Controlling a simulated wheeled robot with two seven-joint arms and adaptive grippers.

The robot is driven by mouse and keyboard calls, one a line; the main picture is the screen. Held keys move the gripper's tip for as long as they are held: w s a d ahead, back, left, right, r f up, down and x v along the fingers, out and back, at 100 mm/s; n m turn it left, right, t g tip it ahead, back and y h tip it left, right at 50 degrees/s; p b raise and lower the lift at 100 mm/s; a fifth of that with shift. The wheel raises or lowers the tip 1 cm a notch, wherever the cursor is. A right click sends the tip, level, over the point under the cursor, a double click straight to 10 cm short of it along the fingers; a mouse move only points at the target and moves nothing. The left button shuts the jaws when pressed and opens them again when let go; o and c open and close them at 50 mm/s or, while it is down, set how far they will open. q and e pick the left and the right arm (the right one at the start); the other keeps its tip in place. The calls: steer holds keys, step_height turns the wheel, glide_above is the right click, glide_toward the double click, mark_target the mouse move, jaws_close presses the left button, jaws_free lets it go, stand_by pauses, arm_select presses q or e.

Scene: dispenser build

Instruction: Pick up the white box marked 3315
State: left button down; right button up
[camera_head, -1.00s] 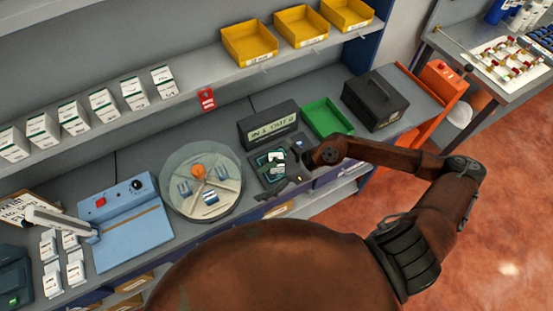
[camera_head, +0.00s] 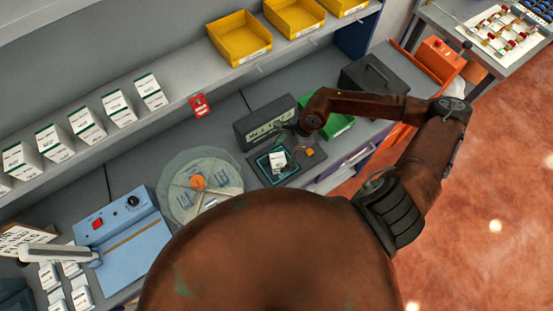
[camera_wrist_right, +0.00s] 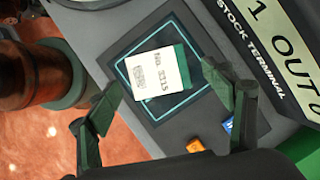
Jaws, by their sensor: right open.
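The white box marked 3315 (camera_wrist_right: 157,72) with a green edge lies on a dark pad with a glowing teal square outline (camera_wrist_right: 133,48) in the right wrist view. In the head view the white box (camera_head: 277,157) sits on that pad, in front of the terminal. My right gripper (camera_wrist_right: 163,77) is open and empty, with its two fingers apart on either side of the box in the picture. I cannot tell how high it is above it. In the head view my right gripper (camera_head: 292,130) is small and dark beside the terminal. My left gripper is not in view.
The stock terminal (camera_head: 265,122) stands just behind the pad, with a green bin (camera_head: 340,127) and a black case (camera_head: 372,80) to the right. An orange button (camera_wrist_right: 195,145) sits on the pad's unit. A round turntable (camera_head: 200,185) is at its left.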

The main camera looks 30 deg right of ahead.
mark_target(280, 158)
steer(key=p+x, duration=0.1)
steer(key=x, duration=0.2)
steer(key=shift+s+d+f, duration=0.1)
steer(key=shift+f, duration=0.25)
steer(key=shift+a+f, duration=0.25)
steer(key=shift+f, duration=0.4)
steer(key=c, duration=1.2)
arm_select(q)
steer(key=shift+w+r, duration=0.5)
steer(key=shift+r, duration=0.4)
arm_select(e)
steer(key=c, duration=0.4)
steer(key=shift+o, duration=0.2)
steer(key=shift+r, duration=0.1)
